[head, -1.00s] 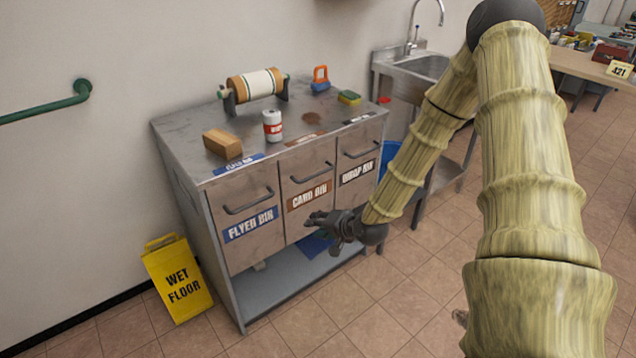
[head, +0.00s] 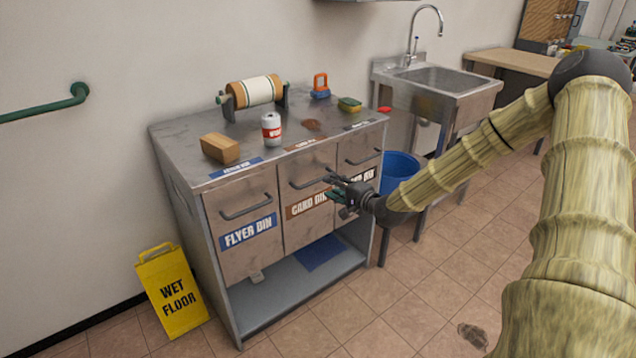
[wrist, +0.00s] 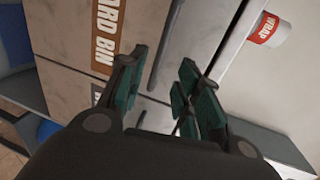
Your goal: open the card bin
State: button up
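The card bin (head: 296,180) is the middle of three bin fronts in a grey metal cabinet, with a brown label and a dark bar handle (head: 310,182). Its front looks flush with its neighbours. In the wrist view the card bin label (wrist: 106,30) is at upper left and the handle (wrist: 168,45) runs up from between the fingers. My gripper (head: 337,188) is in front of the card bin's right side, near the handle's right end. Its fingers (wrist: 163,95) are spread apart with nothing seen between them. I cannot tell whether they touch the handle.
The flyer bin (head: 240,205) is left of the card bin; the right-hand bin (head: 362,150) is partly behind my gripper. A can (head: 271,130) and a wooden block (head: 220,149) stand on the cabinet top. A wet floor sign (head: 172,290) stands at left, a blue bucket (head: 400,170) at right.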

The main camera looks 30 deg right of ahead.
aim_at(318, 180)
jog(key=shift+b+x, duration=0.45)
jog(key=shift+x, duration=3.7)
jog(key=shift+a, duration=0.1)
grip_shut()
